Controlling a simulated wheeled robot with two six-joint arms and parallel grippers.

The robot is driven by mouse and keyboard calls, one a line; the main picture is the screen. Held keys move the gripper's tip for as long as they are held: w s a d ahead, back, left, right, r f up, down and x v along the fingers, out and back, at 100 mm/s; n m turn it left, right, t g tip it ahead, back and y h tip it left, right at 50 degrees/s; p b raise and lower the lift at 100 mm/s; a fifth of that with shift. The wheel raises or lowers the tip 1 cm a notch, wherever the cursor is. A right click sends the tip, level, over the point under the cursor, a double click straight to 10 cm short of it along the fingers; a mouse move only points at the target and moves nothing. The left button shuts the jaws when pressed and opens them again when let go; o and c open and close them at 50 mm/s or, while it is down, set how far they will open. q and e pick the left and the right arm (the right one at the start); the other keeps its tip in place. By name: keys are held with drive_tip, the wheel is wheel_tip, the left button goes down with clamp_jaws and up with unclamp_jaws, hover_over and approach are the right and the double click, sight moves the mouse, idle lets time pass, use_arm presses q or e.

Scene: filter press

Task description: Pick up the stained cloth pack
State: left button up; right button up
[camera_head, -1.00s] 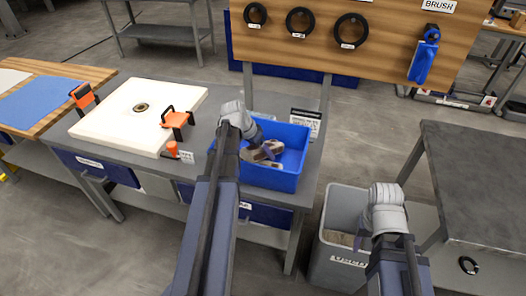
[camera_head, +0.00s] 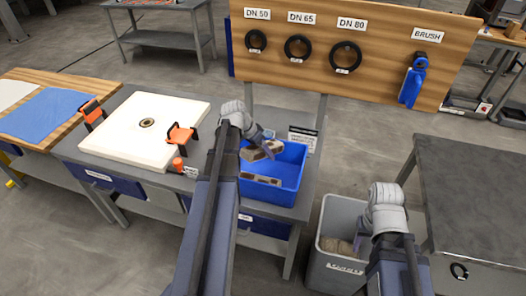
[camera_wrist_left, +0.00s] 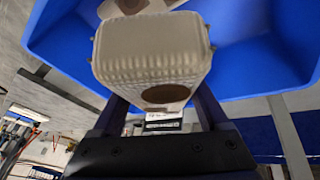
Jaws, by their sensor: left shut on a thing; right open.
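The stained cloth pack (camera_wrist_left: 150,55) is an off-white, ribbed-edge block with a brown oval stain (camera_wrist_left: 166,93). It sits between the fingers of my left gripper (camera_head: 268,139), which is shut on it. In the head view the held pack (camera_head: 255,153) is over the blue bin (camera_head: 290,188), partly hidden by the gripper. Another pack (camera_head: 262,179) lies in the bin below it. My right gripper (camera_head: 360,241) is open and empty above the grey waste bin (camera_head: 338,213).
A white filter plate (camera_head: 128,140) with orange-black handles lies on the bench left of the blue bin. A pegboard (camera_head: 345,85) with black rings and a blue brush stands behind. A dark table (camera_head: 475,190) is at the right. Brown material (camera_head: 335,245) lies in the grey bin.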

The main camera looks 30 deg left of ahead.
use_arm(q)
wheel_tip(320, 180, up, 9)
drive_tip(key=p, duration=0.8)
drive_tip(key=shift+f, duration=0.1)
